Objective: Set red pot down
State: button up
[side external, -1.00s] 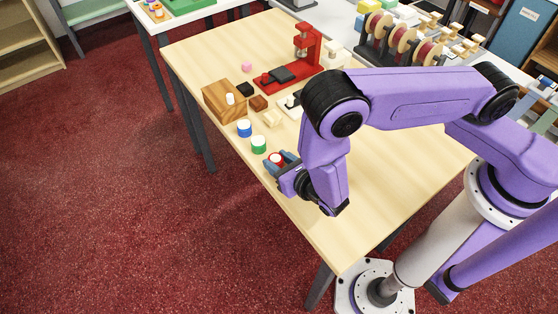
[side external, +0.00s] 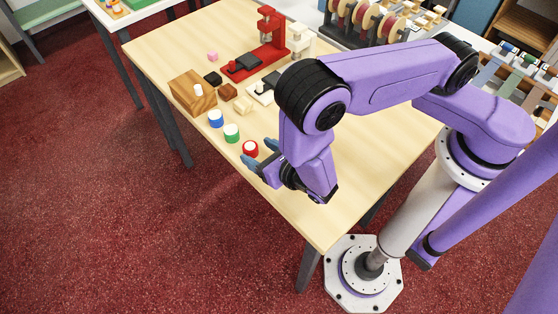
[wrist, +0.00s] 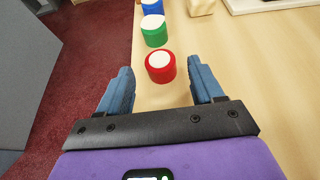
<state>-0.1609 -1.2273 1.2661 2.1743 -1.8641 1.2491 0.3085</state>
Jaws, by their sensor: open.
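The red pot (side external: 250,148), with a white top, stands upright on the wooden table (side external: 330,205) near its front left edge. My gripper (side external: 262,157) is open, with blue fingers, low over the table beside the pot. The fingers do not appear to touch the pot.
A green pot (side external: 232,133) and a blue pot (side external: 216,118) stand in a row beyond the red one. A wooden block (side external: 193,92), small blocks and a red stand (side external: 268,45) are farther back. The table edge is close on the left.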

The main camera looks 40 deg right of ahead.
jog(key=v, duration=0.9)
jog(key=shift+w+d+r+m, duration=0.2)
jog(key=shift+r+m, duration=0.1)
jog(key=d+r+m+g+h, duration=0.65)
jog(key=d+r+m, duration=0.45)
jog(key=d+m, duration=0.25)
jog(key=s+d+r+m+g+y, duration=0.3)
jog(key=s+r+m, duration=0.1)
jog(key=s, duration=0.1)
jog(key=s+d+r+m+g+y, duration=0.2)
jog(key=s+r+m+g+y, duration=0.2)
jog(key=s+m, duration=0.1)
jog(key=shift+s+d, duration=0.4)
jog(key=shift+s, duration=0.35)
